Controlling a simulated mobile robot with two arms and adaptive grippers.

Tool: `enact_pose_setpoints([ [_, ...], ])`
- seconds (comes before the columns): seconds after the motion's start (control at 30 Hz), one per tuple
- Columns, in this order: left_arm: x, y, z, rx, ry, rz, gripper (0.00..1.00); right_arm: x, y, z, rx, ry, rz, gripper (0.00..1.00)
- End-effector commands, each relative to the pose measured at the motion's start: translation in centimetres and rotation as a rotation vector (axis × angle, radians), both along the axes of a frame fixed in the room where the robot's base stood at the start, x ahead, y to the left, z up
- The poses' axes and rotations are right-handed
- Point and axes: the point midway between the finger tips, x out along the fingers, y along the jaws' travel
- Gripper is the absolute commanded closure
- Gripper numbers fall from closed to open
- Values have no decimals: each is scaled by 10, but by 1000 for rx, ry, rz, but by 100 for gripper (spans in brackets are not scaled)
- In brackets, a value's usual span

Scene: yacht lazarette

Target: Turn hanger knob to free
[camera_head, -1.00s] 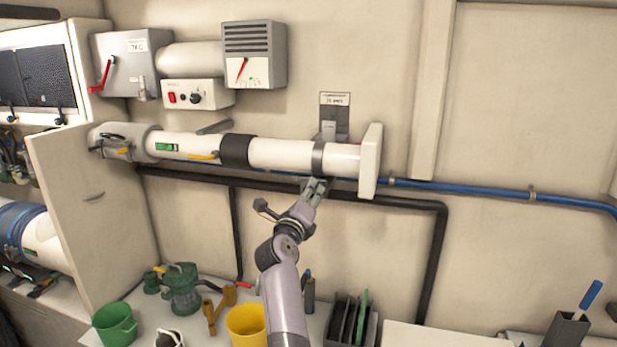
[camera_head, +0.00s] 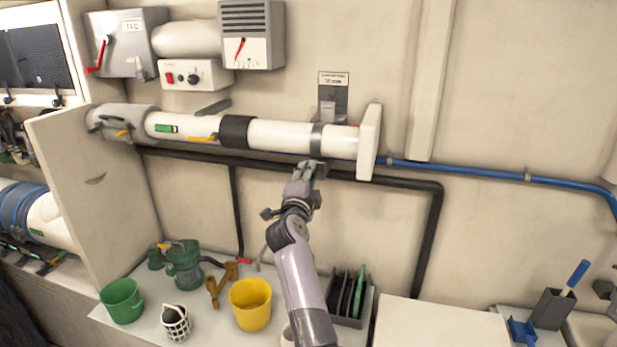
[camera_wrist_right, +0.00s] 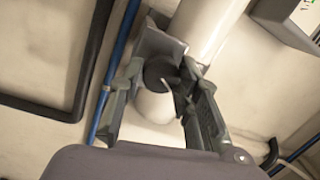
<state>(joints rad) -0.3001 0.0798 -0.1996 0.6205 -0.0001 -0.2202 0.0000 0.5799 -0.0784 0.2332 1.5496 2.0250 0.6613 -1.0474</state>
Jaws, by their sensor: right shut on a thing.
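A white horizontal pipe (camera_head: 277,134) hangs along the wall. A grey hanger strap (camera_head: 316,138) wraps it near its right end, below a grey wall bracket (camera_head: 333,103) with a label plate (camera_head: 333,79). My right gripper (camera_head: 311,168) is just under the strap, and its fingers hide the knob there in the head view. In the right wrist view, a dark round knob (camera_wrist_right: 159,72) sits between the two fingers of my right gripper (camera_wrist_right: 163,74), which is shut on it. The knob's marking is not readable. My left gripper is not in view.
A white end plate (camera_head: 369,142) stands right of the strap. A blue hose (camera_head: 460,171) and a black pipe (camera_head: 405,184) run along the wall behind. A yellow cup (camera_head: 250,304), a green mug (camera_head: 122,300) and a slotted rack (camera_head: 349,297) stand on the counter below.

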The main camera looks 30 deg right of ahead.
Motion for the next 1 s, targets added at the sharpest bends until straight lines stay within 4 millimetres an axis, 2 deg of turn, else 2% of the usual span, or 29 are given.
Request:
enact_pose_setpoints([
  [0.5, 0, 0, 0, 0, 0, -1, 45, 0, 1, 1, -282, 328, 2, 97],
  [1.0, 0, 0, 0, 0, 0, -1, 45, 0, 1, 0, -379, 446, 2, 97],
])
